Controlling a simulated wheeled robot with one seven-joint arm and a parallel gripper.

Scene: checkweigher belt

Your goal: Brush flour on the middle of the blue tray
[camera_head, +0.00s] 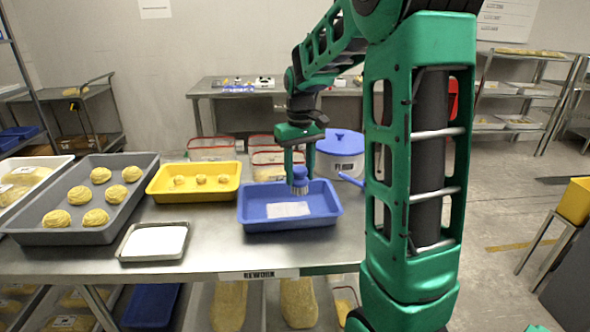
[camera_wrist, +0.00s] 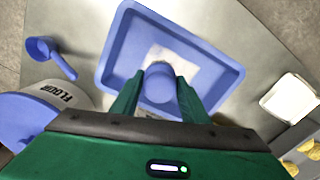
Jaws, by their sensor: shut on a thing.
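The blue tray (camera_head: 255,225) stands on the metal table, with a white patch of flour (camera_head: 288,209) on its floor near the middle. The tray (camera_wrist: 222,73) and the flour (camera_wrist: 180,62) also show in the wrist view. My gripper (camera_head: 298,172) is shut on a blue round-handled brush (camera_head: 300,181) with pale bristles pointing down, over the tray. In the wrist view the brush (camera_wrist: 159,88) sits between the fingers of my gripper (camera_wrist: 158,90), partly covering the flour. I cannot tell whether the bristles touch the tray.
A flour tub (camera_head: 340,155) with a blue lid stands behind the tray, with a blue scoop (camera_head: 350,180) beside it. Left are a yellow tray (camera_head: 195,193), a small tray of white powder (camera_head: 153,241) and a grey tray (camera_head: 80,236) of dough pieces.

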